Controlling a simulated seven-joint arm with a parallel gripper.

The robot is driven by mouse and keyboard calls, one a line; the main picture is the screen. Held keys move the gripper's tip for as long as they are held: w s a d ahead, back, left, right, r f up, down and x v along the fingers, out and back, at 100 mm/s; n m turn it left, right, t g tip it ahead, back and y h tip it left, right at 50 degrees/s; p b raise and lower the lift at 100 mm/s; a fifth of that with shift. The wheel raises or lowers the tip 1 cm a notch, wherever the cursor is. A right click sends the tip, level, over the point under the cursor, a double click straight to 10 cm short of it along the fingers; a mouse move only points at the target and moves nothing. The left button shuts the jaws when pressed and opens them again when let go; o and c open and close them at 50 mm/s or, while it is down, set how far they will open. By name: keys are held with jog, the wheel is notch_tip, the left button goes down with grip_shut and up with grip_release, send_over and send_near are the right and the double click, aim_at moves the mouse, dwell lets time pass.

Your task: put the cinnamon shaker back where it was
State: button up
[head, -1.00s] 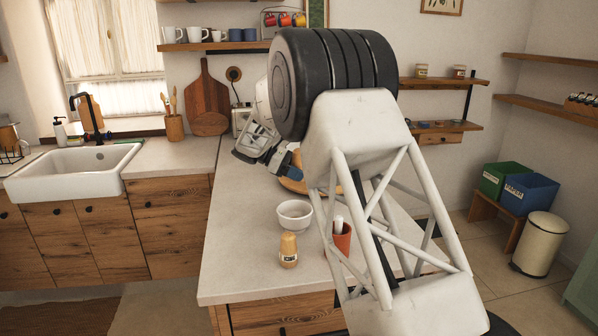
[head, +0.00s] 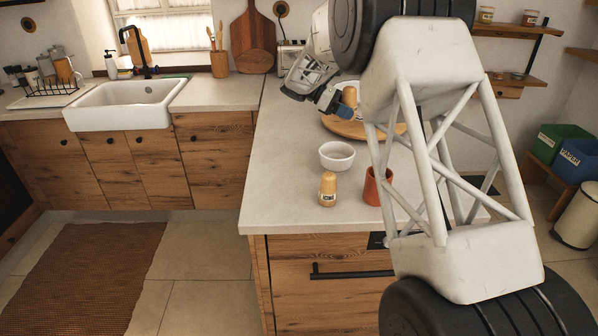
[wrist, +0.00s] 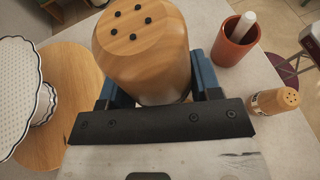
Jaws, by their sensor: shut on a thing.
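My gripper (head: 338,101) is shut on a wooden shaker (wrist: 143,50), whose pale domed top with several dark holes faces the wrist camera. The head view also shows this held shaker (head: 349,96), above the round wooden board (head: 343,127). Its label is hidden, so I cannot read whether it is the cinnamon one. A second, similar shaker (head: 328,189) stands upright on the counter near its front edge. Its label is too small to read. It also shows at the right of the wrist view (wrist: 274,101), apart from my gripper.
A white bowl (head: 337,156) and a terracotta cup (head: 372,190) stand near the second shaker; the wrist view shows a white rod in the cup (wrist: 232,46). A scalloped white stand (wrist: 22,85) is left of my gripper. The counter's front left (head: 280,200) is clear.

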aim_at(345, 120)
jog(key=w+d+r+n+t, duration=0.4)
jog(key=d+n+t, duration=0.2)
jog(key=n+t, duration=0.25)
jog(key=a+f+n+t+y, duration=0.1)
jog(key=n+t+y, duration=0.1)
jog(key=n, duration=0.1)
jog(key=s+a+f+n+t+y, duration=0.1)
jog(key=n+t+y, duration=0.2)
jog(key=a+n+t+y, duration=0.1)
jog(key=n+t+y, duration=0.2)
jog(key=shift+s+a+f, duration=0.3)
jog(key=shift+a+f, duration=0.1)
jog(key=shift+s+a+f+n+t+y, duration=0.3)
jog(key=shift+s+a+f+n+y, duration=0.15)
jog(key=shift+s+f+n+y, duration=0.2)
jog(key=shift+s+a+f+n+t+y, duration=0.25)
jog(key=shift+s+a+f+n+y, duration=0.2)
jog(key=shift+f+y, duration=0.25)
jog(key=shift+s+a+f+n+y, duration=0.3)
jog(key=shift+s+f+n+y, duration=0.15)
jog(key=shift+f, duration=0.25)
jog(key=shift+s+a+f+n+y, duration=0.3)
jog(key=shift+s+f+y, duration=0.15)
jog(key=shift+f, duration=0.2)
jog(key=shift+a+f, duration=0.15)
jog(key=shift+a, duration=0.3)
jog(key=shift+a+h, duration=0.1)
jog(key=shift+h, duration=0.15)
